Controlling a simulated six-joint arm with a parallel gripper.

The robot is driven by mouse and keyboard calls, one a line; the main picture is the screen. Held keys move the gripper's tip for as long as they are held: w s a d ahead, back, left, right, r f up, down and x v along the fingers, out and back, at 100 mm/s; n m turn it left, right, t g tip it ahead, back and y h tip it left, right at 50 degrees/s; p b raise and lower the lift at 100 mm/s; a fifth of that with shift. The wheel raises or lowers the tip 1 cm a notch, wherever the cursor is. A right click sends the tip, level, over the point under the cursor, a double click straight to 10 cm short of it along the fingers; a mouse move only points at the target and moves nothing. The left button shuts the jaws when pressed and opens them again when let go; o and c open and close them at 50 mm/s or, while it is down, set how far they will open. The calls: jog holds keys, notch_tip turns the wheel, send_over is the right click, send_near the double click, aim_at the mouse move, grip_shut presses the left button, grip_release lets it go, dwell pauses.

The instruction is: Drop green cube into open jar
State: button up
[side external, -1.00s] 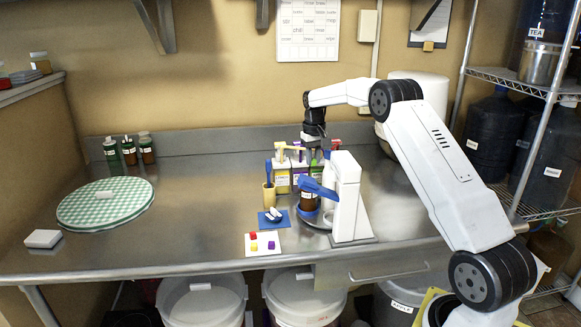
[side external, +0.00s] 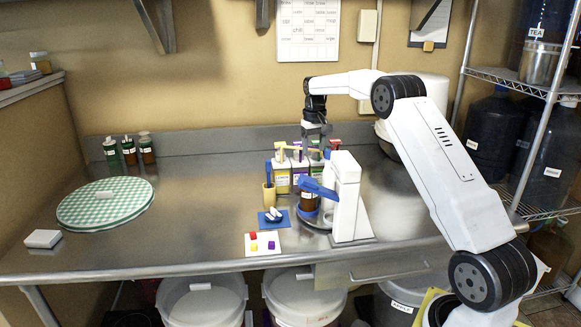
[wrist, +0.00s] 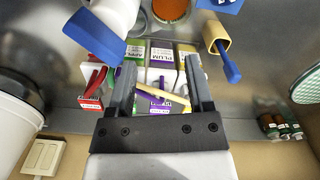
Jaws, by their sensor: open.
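I cannot make out a green cube in either current view. A white tile (side external: 263,250) at the table's front holds a red cube (side external: 253,236), a yellow cube (side external: 254,247) and a purple cube (side external: 271,245). The open jar (side external: 308,201) is brown and stands beside the white stand; in the wrist view its round orange-brown mouth (wrist: 171,10) shows at the top edge. I cannot tell whether a cube lies in it. My gripper (wrist: 162,70) is open and empty, with its fingers spread. In the side view it hangs above the labelled cartons behind the jar.
Labelled cartons with pump tops (side external: 283,172) stand behind the jar. A white stand (side external: 347,195) with a blue lever is close on its right. The table's left middle is clear.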

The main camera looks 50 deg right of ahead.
notch_tip(320, 180, up, 4)
jog(key=shift+a+r, duration=0.1)
dwell(0.6)
jog(key=s+a+f+n+y, duration=0.1)
jog(key=s+a+f+n, duration=0.15)
jog(key=a, duration=1.65)
jog(key=s+a+f+n+t, duration=0.1)
jog(key=s+a+f, duration=0.2)
jog(key=s, duration=0.3)
jog(key=s+a+f+n, duration=0.1)
jog(key=s+a+f, duration=0.2)
jog(key=s+a, duration=0.2)
jog(key=s+a+f+n+t+h, duration=0.1)
jog(key=s+a+f, duration=0.3)
jog(key=s, duration=0.5)
jog(key=shift+a+t, duration=0.3)
jog(key=shift+a, duration=0.25)
